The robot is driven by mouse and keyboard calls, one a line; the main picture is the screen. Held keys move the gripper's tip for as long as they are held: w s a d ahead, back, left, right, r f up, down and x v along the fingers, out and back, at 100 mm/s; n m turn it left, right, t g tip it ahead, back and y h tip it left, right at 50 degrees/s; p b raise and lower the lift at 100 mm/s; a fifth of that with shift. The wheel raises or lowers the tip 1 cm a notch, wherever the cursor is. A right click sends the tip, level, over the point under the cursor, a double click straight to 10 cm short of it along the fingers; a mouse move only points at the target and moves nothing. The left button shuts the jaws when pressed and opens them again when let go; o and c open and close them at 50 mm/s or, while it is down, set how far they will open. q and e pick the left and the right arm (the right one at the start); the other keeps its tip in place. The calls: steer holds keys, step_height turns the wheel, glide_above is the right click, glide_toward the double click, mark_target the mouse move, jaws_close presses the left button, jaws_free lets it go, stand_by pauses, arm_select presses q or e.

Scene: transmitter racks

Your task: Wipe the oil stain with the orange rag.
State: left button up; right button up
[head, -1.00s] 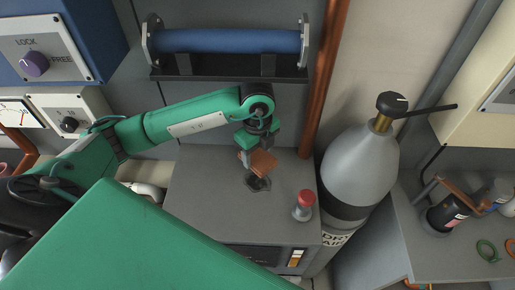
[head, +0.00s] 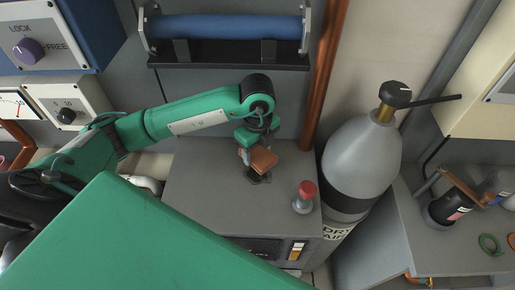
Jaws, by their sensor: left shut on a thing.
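My left gripper (head: 246,150) is shut on the orange rag (head: 264,160), a small brown-orange block shape, over the grey cabinet top. The oil stain (head: 259,179) is a dark patch on the cabinet top, showing just below the rag. The rag and gripper hide part of the stain. I cannot tell whether the rag touches the surface. My right gripper is not in view.
The grey cabinet (head: 205,205) carries a red-capped small bottle (head: 304,197) right of the stain. A tall grey gas cylinder (head: 361,160) and a copper pipe (head: 325,75) stand to the right. A blue roller (head: 225,28) is behind. The cabinet top's left part is clear.

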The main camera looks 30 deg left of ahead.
mark_target(257, 164)
arm_select(q)
steer(key=shift+f+b, duration=0.4)
steer(key=shift+f, duration=0.2)
steer(key=shift+f+b, duration=0.4)
steer(key=shift+f, duration=0.05)
steer(key=shift+s+d, duration=0.1)
